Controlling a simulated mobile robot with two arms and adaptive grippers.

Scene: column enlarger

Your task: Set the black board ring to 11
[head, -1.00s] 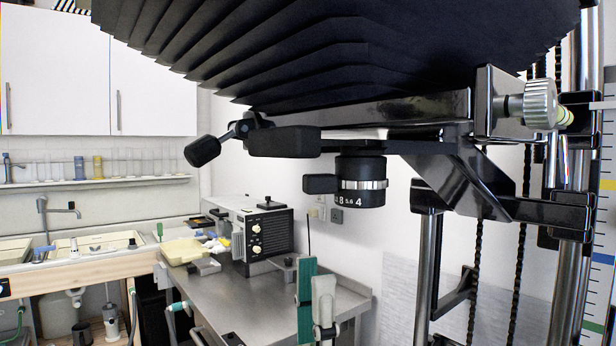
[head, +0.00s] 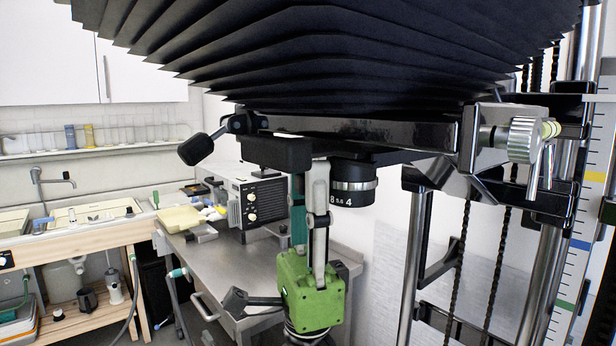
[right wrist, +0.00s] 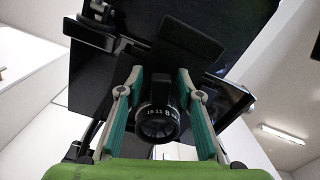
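The black lens ring (head: 352,181) hangs under the enlarger's lens board, with a silver band and white numbers; 8, 5.6 and 4 show in the head view. In the right wrist view the lens ring (right wrist: 158,122) shows 16, 11 and 8 on its side. A black tab (right wrist: 160,88) stands out from the ring. My right gripper (head: 309,178) is upright just left of the ring. In the right wrist view my right gripper (right wrist: 160,76) is open, its teal-padded fingers on either side of the tab, with gaps visible. My left gripper is out of view.
The black bellows (head: 330,50) and the lens-stage bar (head: 370,130) are close above the gripper. A black block (head: 278,153) sits beside the fingertips. Chrome columns (head: 414,260) stand to the right. A steel bench (head: 215,270) with a boxed timer unit (head: 250,200) lies behind.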

